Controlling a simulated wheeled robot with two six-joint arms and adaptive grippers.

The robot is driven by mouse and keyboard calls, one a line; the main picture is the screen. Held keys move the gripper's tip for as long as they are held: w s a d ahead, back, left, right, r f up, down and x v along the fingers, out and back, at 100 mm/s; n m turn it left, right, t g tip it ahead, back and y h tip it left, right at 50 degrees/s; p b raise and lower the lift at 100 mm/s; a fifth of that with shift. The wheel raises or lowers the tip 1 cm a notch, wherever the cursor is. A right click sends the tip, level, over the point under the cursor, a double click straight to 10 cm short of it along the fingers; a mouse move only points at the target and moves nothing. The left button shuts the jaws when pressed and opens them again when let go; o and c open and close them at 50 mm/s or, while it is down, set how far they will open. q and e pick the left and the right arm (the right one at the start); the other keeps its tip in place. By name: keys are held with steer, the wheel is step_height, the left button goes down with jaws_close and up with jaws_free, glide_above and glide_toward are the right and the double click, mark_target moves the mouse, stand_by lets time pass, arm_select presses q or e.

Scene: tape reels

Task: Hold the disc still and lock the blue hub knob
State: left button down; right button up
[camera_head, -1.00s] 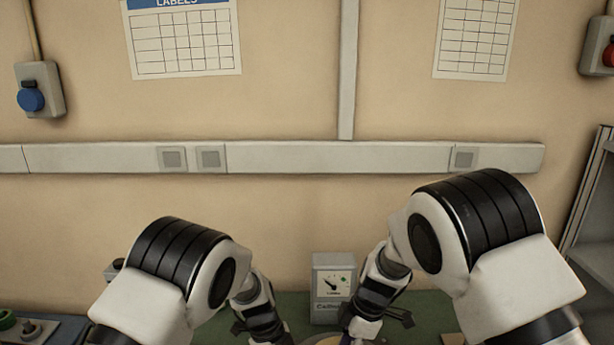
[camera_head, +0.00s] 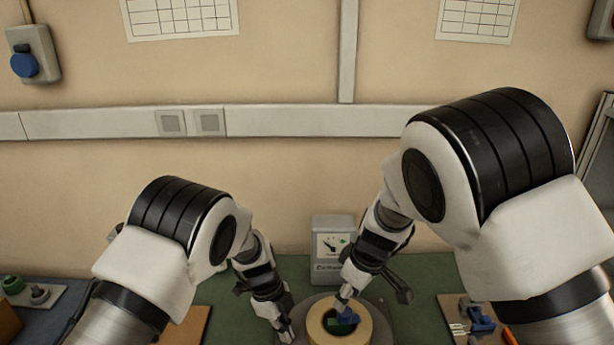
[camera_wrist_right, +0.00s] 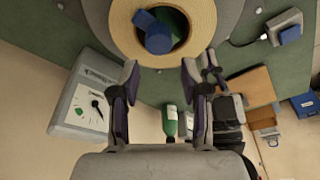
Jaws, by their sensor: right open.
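The tape reel (camera_head: 364,331) is a pale tan ring on a grey round base at the bottom of the head view; the reel also shows at the top of the right wrist view (camera_wrist_right: 120,22). In its centre are a green hub (camera_wrist_right: 178,27) and the blue hub knob (camera_wrist_right: 158,40), also visible in the head view (camera_head: 348,317). My right gripper (camera_wrist_right: 160,76) is open, its fingers apart at the reel's near edge in the wrist view, with nothing between the tips. My left gripper (camera_head: 286,332) is low beside the reel's left side; its jaw opening is too small to judge.
A grey meter box (camera_head: 331,250) stands behind the reel. At right is a tray of small parts, including blue pieces (camera_head: 482,321).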

arm_select(q)
steer(key=shift+s+f, duration=0.1)
arm_select(e)
steer(key=shift+w+a+r, duration=0.1)
steer(key=shift+a+r, duration=0.05)
steer(key=shift+r, duration=0.15)
arm_select(q)
steer(key=shift+r+p, duration=0.35)
steer(key=shift+p, duration=0.05)
arm_select(e)
steer(key=shift+r, duration=0.25)
arm_select(q)
step_height(320, 180, up, 6)
steer(key=p, duration=0.4)
steer(key=shift+f, duration=0.2)
steer(key=shift+w+f, duration=0.15)
steer(key=shift+w, duration=0.05)
arm_select(e)
step_height(320, 180, up, 4)
steer(key=shift+w+f, duration=0.1)
steer(key=shift+f, duration=0.05)
